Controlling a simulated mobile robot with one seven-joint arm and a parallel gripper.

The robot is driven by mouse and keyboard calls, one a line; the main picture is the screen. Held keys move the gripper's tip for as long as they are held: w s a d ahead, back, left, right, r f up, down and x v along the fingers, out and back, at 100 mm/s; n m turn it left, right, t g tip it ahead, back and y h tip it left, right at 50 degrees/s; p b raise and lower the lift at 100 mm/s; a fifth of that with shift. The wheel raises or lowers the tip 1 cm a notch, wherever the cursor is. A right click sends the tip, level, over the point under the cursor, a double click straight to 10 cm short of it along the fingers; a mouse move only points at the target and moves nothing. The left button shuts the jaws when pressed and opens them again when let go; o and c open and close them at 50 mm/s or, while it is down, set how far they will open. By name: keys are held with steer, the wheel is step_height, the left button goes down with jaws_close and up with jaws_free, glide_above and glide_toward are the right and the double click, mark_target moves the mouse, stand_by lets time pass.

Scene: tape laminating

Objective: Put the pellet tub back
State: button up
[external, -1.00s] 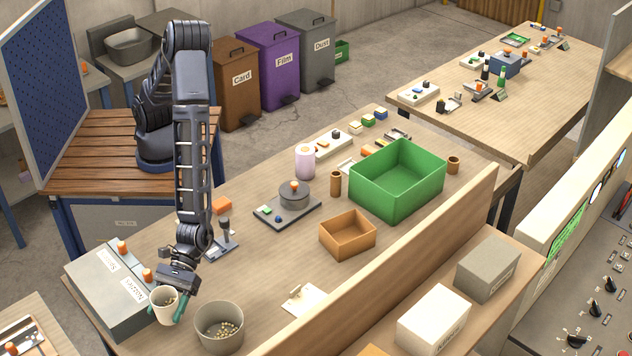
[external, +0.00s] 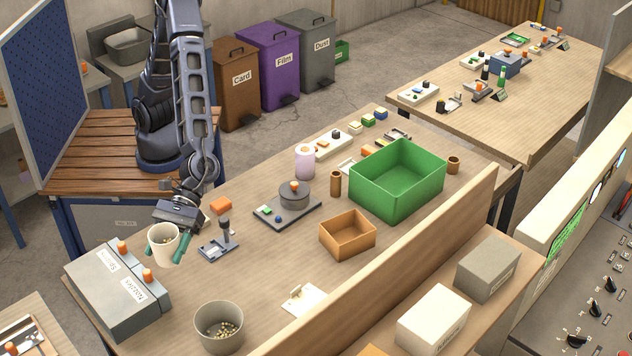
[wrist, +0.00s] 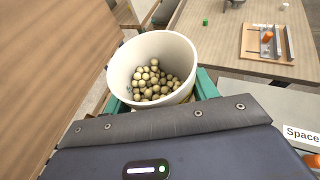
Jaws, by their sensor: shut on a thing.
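The pellet tub (external: 160,246) is a small cream cup with tan pellets inside. It also shows in the wrist view (wrist: 185,55), nearly upright with several pellets at its bottom. My gripper (external: 167,246) is shut on the tub, with green fingers on either side of it. It holds the tub in the air, beside and above the grey box with labelled lids. A larger grey bowl (external: 219,340) with pellets in it stands on the bench at the front.
The grey box (external: 118,290) with orange knobs stands at the bench's left end. A small stand with a post (external: 219,245) is right of the tub. An orange tray (external: 347,235) and a green crate (external: 398,180) stand farther right. Bench between bowl and stand is clear.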

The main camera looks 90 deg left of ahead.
steer(key=w+a, duration=0.9)
steer(key=w, duration=0.4)
steer(key=g, duration=0.1)
glide_above(277, 265)
step_height(277, 265, down, 5)
steer(key=shift+m, duration=0.5)
step_height(277, 265, down, 20)
steer(key=shift+a+f, duration=0.1)
steer(key=o, duration=1)
steer(key=shift+f, duration=0.1)
